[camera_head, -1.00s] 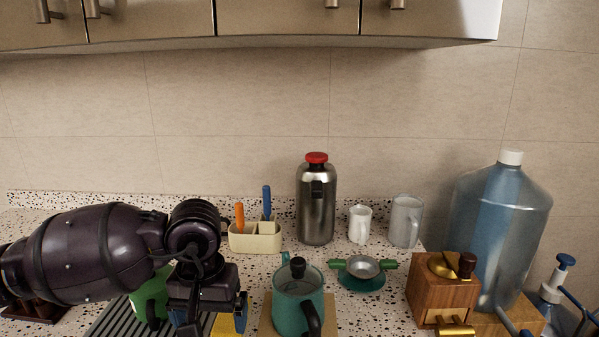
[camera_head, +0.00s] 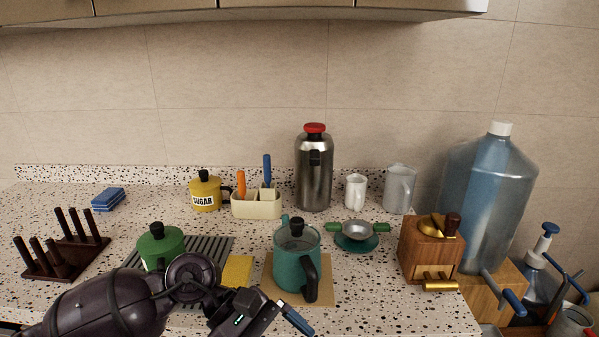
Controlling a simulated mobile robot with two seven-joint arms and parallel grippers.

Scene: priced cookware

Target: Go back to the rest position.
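My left arm comes in at the lower left, low in front of the counter. My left gripper (camera_head: 292,322) points right, with one blue-tipped finger showing near the bottom edge. The other finger is out of view or hidden, so I cannot tell whether it is open or shut. I see nothing held in the visible part. The arm covers the lower part of a green lidded pot (camera_head: 160,245) on a striped drying mat (camera_head: 215,247).
A teal kettle (camera_head: 297,255) on a wooden board (camera_head: 328,291) stands just behind my gripper. A yellow sponge (camera_head: 238,270) lies left of it. A wooden grinder (camera_head: 428,250) and large water bottle (camera_head: 490,195) stand right. A dark rack (camera_head: 62,257) is at left.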

